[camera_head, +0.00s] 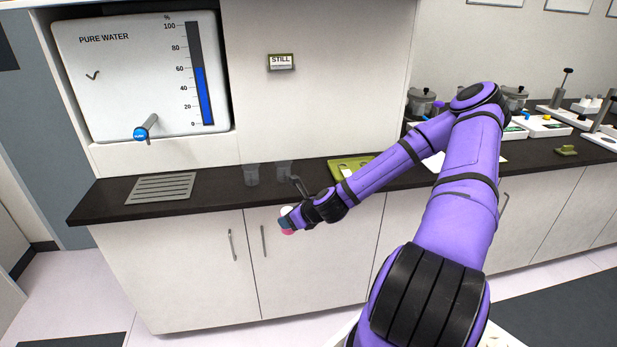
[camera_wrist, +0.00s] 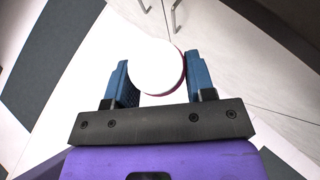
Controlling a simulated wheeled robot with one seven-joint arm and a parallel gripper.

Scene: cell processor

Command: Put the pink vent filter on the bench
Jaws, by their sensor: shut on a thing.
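My gripper (camera_head: 286,221) is in front of the cabinet doors, a little below the level of the bench top. In the wrist view my gripper's blue fingers (camera_wrist: 154,84) are closed on a round piece, the pink vent filter (camera_wrist: 157,64), with a broad white face and a dark pink rim. In the head view only a small pink and white part of the filter (camera_head: 287,231) shows at the fingertips. The dark bench (camera_head: 232,196) runs behind and above the gripper. The filter is apart from the bench.
On the bench stand two clear cups (camera_head: 251,175), a metal drain grate (camera_head: 161,188) and an olive-green tray (camera_head: 345,168). The pure water panel (camera_head: 110,70) is at the left. Several jars and devices stand at the right. The bench front edge beside the grate is clear.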

